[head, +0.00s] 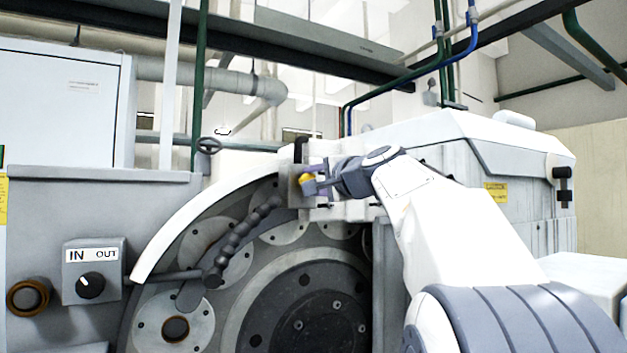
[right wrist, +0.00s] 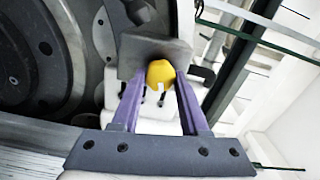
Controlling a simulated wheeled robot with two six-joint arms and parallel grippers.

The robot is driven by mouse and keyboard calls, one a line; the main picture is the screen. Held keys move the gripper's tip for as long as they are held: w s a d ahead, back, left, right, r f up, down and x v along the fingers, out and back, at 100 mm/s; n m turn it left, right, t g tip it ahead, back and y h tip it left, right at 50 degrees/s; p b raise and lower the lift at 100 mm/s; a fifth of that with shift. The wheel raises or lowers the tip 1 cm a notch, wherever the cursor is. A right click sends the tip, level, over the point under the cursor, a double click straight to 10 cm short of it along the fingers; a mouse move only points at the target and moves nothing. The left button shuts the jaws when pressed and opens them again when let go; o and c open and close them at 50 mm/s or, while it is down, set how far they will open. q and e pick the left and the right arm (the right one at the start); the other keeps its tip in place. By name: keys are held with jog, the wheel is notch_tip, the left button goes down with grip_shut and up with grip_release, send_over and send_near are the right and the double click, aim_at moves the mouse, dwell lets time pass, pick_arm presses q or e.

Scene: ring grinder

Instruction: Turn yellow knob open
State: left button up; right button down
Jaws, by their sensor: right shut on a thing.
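The yellow knob (head: 306,178) sits on a grey block near the top of the grinder's round housing. In the right wrist view the yellow knob (right wrist: 160,74) shows at the end of my gripper, in front of a grey plate (right wrist: 140,52). My right gripper (head: 312,180) reaches in from the right, and its purple fingers are shut on the knob. The right gripper's fingers also show in the right wrist view (right wrist: 158,90), one on each side of the knob. The fingers hide part of the knob's sides. My left gripper is not in view.
A jointed dark coolant hose (head: 240,232) runs below and left of the knob, in front of the large round wheel (head: 305,310). An IN/OUT switch box (head: 92,270) is at the left. The white machine housing (head: 450,140) stands to the right. Pipes run overhead.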

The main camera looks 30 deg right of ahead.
jog(key=shift+f+m+p, duration=0.1)
jog(key=shift+m+p, duration=1.05)
jog(key=shift+m, duration=3.55)
jog(key=shift+f, duration=0.1)
jog(key=shift+c, duration=2.1)
grip_release()
jog(key=shift+s, duration=0.1)
